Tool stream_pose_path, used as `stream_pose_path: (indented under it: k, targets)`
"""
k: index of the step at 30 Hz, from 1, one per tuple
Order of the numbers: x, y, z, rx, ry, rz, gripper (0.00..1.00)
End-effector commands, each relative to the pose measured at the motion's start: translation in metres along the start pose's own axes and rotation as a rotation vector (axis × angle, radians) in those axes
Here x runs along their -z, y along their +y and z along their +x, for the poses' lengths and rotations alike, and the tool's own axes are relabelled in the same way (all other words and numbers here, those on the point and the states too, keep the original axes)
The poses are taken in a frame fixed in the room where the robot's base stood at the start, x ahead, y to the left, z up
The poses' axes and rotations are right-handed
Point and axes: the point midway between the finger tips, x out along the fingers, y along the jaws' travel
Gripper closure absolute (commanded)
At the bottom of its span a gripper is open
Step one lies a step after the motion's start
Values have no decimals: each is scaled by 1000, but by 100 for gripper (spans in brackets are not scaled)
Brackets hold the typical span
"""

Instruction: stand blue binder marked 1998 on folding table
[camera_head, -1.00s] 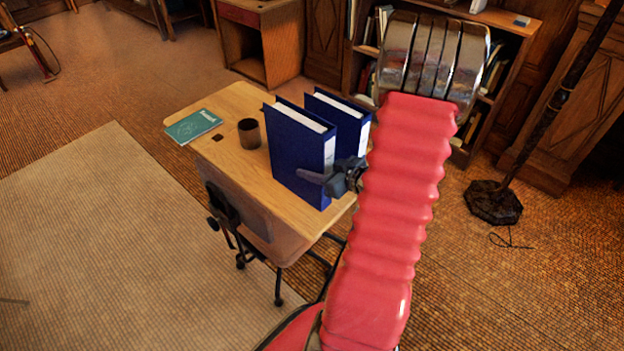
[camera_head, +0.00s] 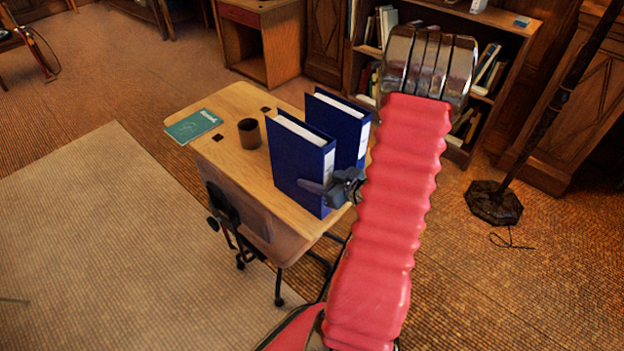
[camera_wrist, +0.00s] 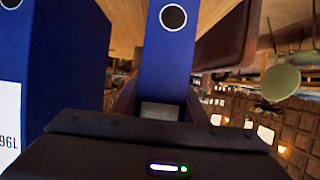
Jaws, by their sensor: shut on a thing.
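A blue binder (camera_head: 298,168) stands upright at the near side of the folding table (camera_head: 228,155). My gripper (camera_head: 338,187) is shut on its lower spine edge. Whether its bottom touches the tabletop I cannot tell. In the wrist view the held binder's spine (camera_wrist: 168,60), with a round finger hole, runs between my gripper's fingers (camera_wrist: 161,105); its number is not readable. A second blue binder (camera_head: 345,125) stands upright just behind it. In the wrist view this other binder (camera_wrist: 65,60) is at the left, its label partly cut off.
A dark cup (camera_head: 249,133) and a teal booklet (camera_head: 193,126) lie toward the table's left end. A bookshelf (camera_head: 470,20) and a dark stand with a heavy base (camera_head: 493,202) are behind and right. Open floor lies left of the table.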

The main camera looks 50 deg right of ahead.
Motion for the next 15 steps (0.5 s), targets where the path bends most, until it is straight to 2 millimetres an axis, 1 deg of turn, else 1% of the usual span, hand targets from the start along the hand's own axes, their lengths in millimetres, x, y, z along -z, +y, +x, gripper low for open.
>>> stream_pose_path:
  k: [1, 9, 15]
  targets:
    - [-1, 0, 0, 0, 0, 1, 60]
    - [-1, 0, 0, 0, 0, 1, 42]
    - [0, 0, 0, 0, 0, 0, 42]
